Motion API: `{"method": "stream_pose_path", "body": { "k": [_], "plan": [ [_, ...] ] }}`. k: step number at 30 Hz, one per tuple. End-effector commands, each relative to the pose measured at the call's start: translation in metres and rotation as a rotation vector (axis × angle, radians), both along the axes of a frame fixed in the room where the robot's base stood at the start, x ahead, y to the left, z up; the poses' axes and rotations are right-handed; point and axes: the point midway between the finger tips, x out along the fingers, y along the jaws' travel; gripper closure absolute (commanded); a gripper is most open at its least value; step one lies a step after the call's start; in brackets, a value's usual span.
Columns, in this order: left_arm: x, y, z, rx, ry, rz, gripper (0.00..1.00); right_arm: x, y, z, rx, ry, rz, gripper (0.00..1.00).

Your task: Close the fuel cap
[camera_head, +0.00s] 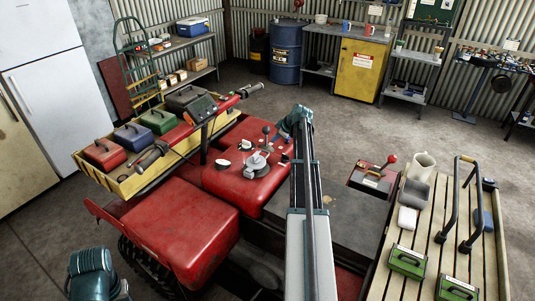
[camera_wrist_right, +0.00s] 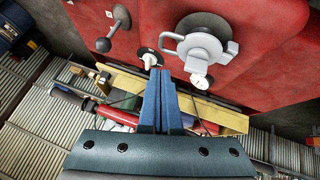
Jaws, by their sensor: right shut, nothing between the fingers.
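The fuel cap (camera_head: 256,163) is a grey round fitting with a loop handle on top of the red tank (camera_head: 228,180). In the right wrist view the cap (camera_wrist_right: 205,50) is a light grey disc with the loop at its left and a darker round part above. I cannot tell whether it is fully seated. My left gripper is out of view.
A black-knobbed lever (camera_head: 266,131) and a white dial (camera_head: 222,163) stand on the red body near the cap. A yellow rack (camera_head: 125,187) with several small cases lies left. A slatted wooden rack (camera_head: 395,270) is at right. The concrete floor behind is clear.

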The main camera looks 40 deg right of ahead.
Motion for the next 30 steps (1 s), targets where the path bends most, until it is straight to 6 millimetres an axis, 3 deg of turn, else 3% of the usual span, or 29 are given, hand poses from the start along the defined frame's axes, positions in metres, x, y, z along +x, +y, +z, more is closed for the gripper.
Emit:
{"method": "stream_pose_path", "body": {
  "k": [1,6,16,23,30],
  "plan": [
    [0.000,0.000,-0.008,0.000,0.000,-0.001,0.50,-0.010,0.003,-0.002,0.012,-0.045,0.005,1.00],
    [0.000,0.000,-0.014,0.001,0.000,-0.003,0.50,-0.019,0.004,0.008,0.030,-0.150,0.022,1.00],
    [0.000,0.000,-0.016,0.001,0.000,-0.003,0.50,-0.018,0.004,0.010,0.035,-0.181,0.027,1.00],
    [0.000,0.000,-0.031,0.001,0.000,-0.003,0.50,-0.005,0.003,-0.004,0.034,-0.178,0.028,1.00],
    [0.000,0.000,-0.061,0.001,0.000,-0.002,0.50,0.026,0.003,-0.034,0.034,-0.178,0.028,1.00]
  ]
}}
